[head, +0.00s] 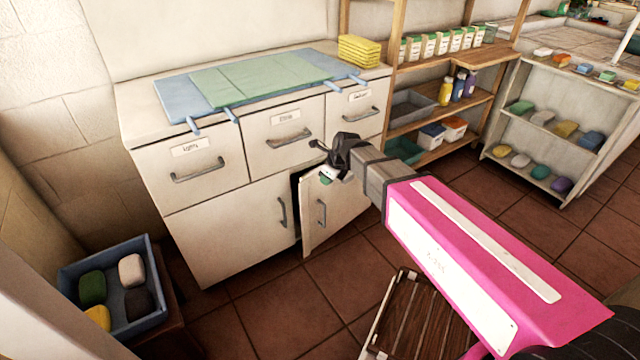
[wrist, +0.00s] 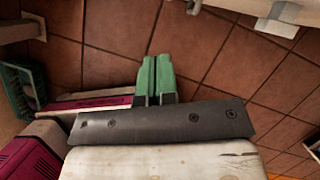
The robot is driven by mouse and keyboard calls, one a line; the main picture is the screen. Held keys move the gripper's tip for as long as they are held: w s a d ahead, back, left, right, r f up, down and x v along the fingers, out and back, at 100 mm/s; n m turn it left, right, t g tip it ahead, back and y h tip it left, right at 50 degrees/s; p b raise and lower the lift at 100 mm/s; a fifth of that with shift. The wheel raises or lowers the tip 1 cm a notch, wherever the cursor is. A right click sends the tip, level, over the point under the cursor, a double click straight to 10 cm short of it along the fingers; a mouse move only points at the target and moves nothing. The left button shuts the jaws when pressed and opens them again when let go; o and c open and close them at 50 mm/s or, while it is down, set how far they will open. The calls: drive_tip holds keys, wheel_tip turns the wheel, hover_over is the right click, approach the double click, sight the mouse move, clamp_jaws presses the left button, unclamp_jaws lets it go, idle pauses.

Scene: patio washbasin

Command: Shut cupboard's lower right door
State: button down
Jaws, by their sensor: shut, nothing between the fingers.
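The cupboard (head: 225,225) is cream, with a row of labelled drawers above two lower doors. Its lower right door (head: 340,215) stands partly open, its left edge swung out and a dark gap showing beside it. The door's grey handle (head: 321,212) is near that free edge. My gripper (head: 325,180) is at the upper part of this door, fingers pointing down; I cannot tell whether they touch it. In the wrist view the green fingers (wrist: 155,76) are together and empty above the tiled floor. The gripper hides part of the door's top.
The lower left door (head: 225,235) is closed. A wooden shelf (head: 440,105) with bottles and bins stands right of the cupboard. A slatted wooden stool (head: 405,320) is on the floor in front. A blue tray of soaps (head: 150,318) is at the left.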

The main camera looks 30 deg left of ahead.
drive_tip(key=v, duration=0.6)
drive_tip(key=w+d+f+n+t+y, duration=0.3)
drive_tip(key=w+f+t, duration=0.45)
drive_tip(key=f, duration=0.25)
drive_tip(key=n+g+y, duration=0.2)
drive_tip(key=n+y, duration=0.8)
drive_tip(key=n, duration=0.1)
approach(306, 187)
drive_tip(key=x, duration=0.7)
drive_tip(key=shift+w+a, duration=0.2)
drive_tip(key=shift+a, duration=0.05)
